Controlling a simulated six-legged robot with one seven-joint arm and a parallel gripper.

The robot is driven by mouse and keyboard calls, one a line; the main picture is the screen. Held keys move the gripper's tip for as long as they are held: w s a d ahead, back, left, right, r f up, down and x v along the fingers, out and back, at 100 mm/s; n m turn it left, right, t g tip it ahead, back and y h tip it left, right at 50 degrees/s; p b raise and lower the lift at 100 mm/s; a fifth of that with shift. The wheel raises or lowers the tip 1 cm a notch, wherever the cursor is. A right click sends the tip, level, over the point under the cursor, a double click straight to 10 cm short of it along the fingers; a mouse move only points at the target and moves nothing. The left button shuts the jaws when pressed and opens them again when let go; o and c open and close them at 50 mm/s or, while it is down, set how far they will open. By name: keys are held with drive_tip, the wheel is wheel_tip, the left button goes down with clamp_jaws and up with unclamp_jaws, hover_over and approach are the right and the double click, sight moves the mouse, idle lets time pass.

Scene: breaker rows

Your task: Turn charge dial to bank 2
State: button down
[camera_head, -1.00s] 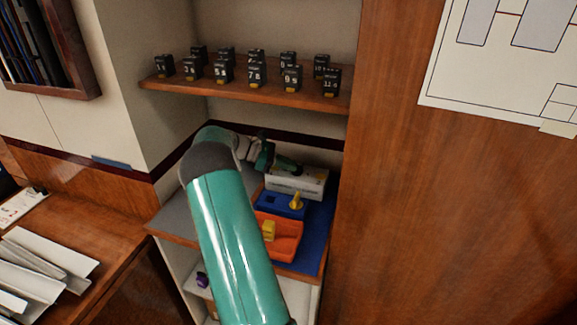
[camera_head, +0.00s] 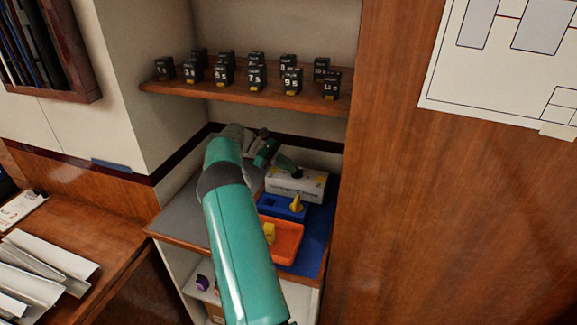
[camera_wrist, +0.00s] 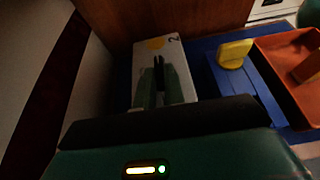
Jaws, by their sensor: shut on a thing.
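The charge dial's white box (camera_head: 314,186) stands at the back of the lower shelf. In the wrist view the white box (camera_wrist: 146,47) bears a yellow mark and a black "2" near its far right corner. My gripper (camera_head: 293,171) reaches down onto the top of the box. In the wrist view my gripper (camera_wrist: 159,76) has its fingers close together over the middle of the box, shut on the dial's dark knob (camera_wrist: 158,68). The fingers hide most of the knob, and its exact pointing direction is hard to tell.
Beside the white box sits a blue block (camera_head: 279,207) with a yellow peg (camera_head: 297,203). An orange tray (camera_head: 288,243) with a yellow piece lies in front. Numbered black breakers (camera_head: 257,78) line the shelf above. A wooden panel (camera_head: 400,220) bounds the right side.

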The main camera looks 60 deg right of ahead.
drive_tip(key=c, duration=1.5)
unclamp_jaws()
drive_tip(key=shift+r, duration=0.1)
drive_tip(key=shift+r, duration=0.35)
wheel_tip(320, 180, up, 3)
drive_tip(key=shift+s+a+f, duration=0.1)
drive_tip(key=shift+f, duration=0.05)
drive_tip(key=s+a+r, duration=0.2)
drive_tip(key=a+r, duration=0.1)
drive_tip(key=a, duration=0.1)
drive_tip(key=s+a+r, duration=0.2)
drive_tip(key=a+r, duration=0.1)
drive_tip(key=a, duration=0.1)
drive_tip(key=s+a+r, duration=0.2)
drive_tip(key=a+r, duration=0.1)
drive_tip(key=a, duration=0.1)
drive_tip(key=shift+s+a+r, duration=0.1)
drive_tip(key=shift+s+r, duration=0.1)
drive_tip(key=shift+s, duration=0.05)
drive_tip(key=shift+a, duration=0.1)
